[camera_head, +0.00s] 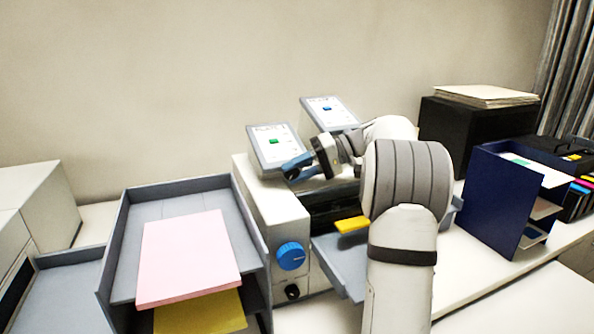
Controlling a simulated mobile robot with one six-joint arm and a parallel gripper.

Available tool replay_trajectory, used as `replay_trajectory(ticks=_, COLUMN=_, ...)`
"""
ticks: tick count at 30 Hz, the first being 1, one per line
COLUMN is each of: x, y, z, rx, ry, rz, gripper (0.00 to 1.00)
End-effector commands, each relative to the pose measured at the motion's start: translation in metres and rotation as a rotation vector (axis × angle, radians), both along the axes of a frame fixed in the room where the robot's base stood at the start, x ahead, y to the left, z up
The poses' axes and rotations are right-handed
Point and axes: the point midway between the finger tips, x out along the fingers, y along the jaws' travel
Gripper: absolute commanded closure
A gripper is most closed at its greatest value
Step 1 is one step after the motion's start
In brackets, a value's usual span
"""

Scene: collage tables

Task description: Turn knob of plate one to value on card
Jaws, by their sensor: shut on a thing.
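Two tilted grey panels with white faces stand at the back of a white machine (268,207). The nearer panel (270,133) has a green mark, and the farther panel (328,110) has a blue mark. Their small print is too small to read. A blue ribbed knob (291,256) is on the machine's front, with a small black knob (292,292) below it. My gripper (297,167) is at the lower right of the nearer panel, well above and behind the blue knob. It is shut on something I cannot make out. I cannot identify a card or plate numbers.
A grey tray stack (118,262) with pink (188,258) and yellow sheets stands at the left front. A blue sorter (490,202) and a black box (462,130) with papers on top stand at the right. My arm hides part of the machine and a grey tray with a yellow piece (352,225).

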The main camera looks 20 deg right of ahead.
Motion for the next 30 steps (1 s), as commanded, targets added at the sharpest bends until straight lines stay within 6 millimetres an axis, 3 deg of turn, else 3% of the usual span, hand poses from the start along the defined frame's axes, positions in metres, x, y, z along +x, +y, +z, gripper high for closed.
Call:
replay_trajectory(ticks=14, x=-0.0001, y=-0.0002, z=-0.0004, rx=0.011, ry=0.001, rz=0.004, gripper=0.87)
replay_trajectory(ticks=15, x=-0.0001, y=-0.0002, z=-0.0004, rx=0.011, ry=0.001, rz=0.004, gripper=0.61)
replay_trajectory(ticks=22, x=0.0000, y=-0.0001, z=-0.0005, rx=0.010, ry=0.001, rz=0.004, gripper=0.42)
replay_trajectory(ticks=30, x=-0.0001, y=-0.0003, z=-0.0019, rx=0.011, ry=0.004, rz=0.004, gripper=0.42)
